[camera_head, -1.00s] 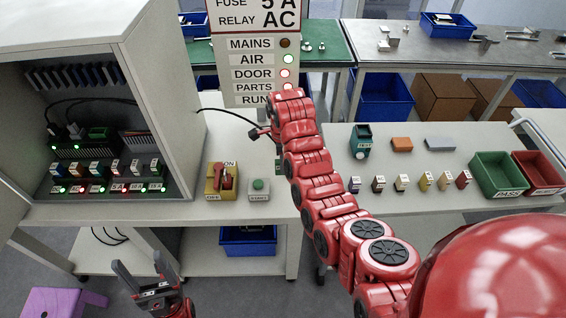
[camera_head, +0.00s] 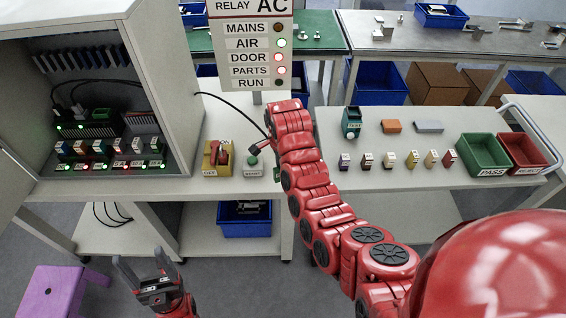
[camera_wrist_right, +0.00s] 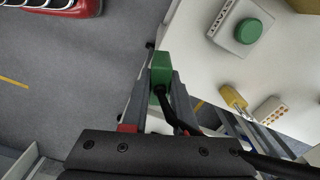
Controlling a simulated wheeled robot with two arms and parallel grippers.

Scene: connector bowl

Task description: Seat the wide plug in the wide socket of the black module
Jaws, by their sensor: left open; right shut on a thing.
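The green plug (camera_wrist_right: 161,68), with a black cable leaving it, is gripped between the fingers of my right gripper (camera_wrist_right: 162,82). In the head view the right gripper is mostly hidden behind my own arm, beside the start button box. The black module (camera_head: 88,131) is in the open grey cabinet at the left, with lit green lights and some parts plugged in at its top. I cannot make out its wide socket. The plug is well to the right of the module, outside the cabinet. My left gripper (camera_head: 140,264) is open and empty, low in front of the bench.
A yellow box with a red switch (camera_head: 218,157) and a start box with a green button (camera_head: 253,161) stand right of the cabinet (camera_head: 165,60). A black cable (camera_head: 232,103) arches beside it. Coloured fuses, green (camera_head: 484,153) and red bins are at the right. A purple stool (camera_head: 50,293) is at lower left.

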